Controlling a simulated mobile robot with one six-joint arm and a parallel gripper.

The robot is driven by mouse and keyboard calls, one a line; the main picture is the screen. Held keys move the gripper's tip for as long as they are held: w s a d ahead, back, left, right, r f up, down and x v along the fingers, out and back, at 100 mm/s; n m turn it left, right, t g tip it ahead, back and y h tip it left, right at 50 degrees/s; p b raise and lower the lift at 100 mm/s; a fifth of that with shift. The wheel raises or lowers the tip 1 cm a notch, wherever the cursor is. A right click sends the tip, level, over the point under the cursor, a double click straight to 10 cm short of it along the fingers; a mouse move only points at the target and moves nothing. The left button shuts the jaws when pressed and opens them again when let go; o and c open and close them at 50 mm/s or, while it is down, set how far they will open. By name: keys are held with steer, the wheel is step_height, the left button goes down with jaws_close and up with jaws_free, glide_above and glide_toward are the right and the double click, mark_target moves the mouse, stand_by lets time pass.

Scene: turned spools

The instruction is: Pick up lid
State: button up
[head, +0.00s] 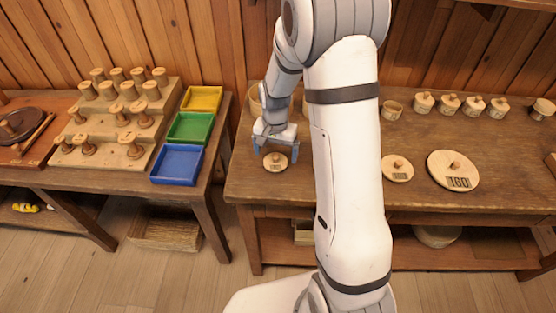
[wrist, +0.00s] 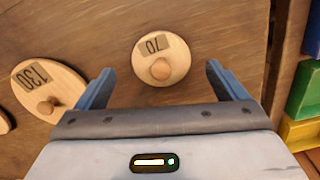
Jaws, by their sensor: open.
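A small round wooden lid (head: 275,162) with a central knob and a label lies on the workbench below my gripper (head: 275,153). In the wrist view this lid (wrist: 161,58) carries the label 70 and sits between and beyond the two blue fingers of my gripper (wrist: 160,85). The fingers are apart and do not touch it. A larger lid (wrist: 62,86) labelled 130 lies to its left in the wrist view.
Several small lidded pots (head: 448,104) stand at the bench's back right. A left table holds a stepped rack of wooden spools (head: 112,135) and yellow (head: 201,98), green (head: 190,127) and blue (head: 177,164) trays. A gap separates the tables. My arm hides the bench's middle.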

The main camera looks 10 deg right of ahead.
mark_target(275, 160)
steer(key=shift+f, duration=1.3)
steer(key=shift+c, duration=0.4)
steer(key=c, duration=1)
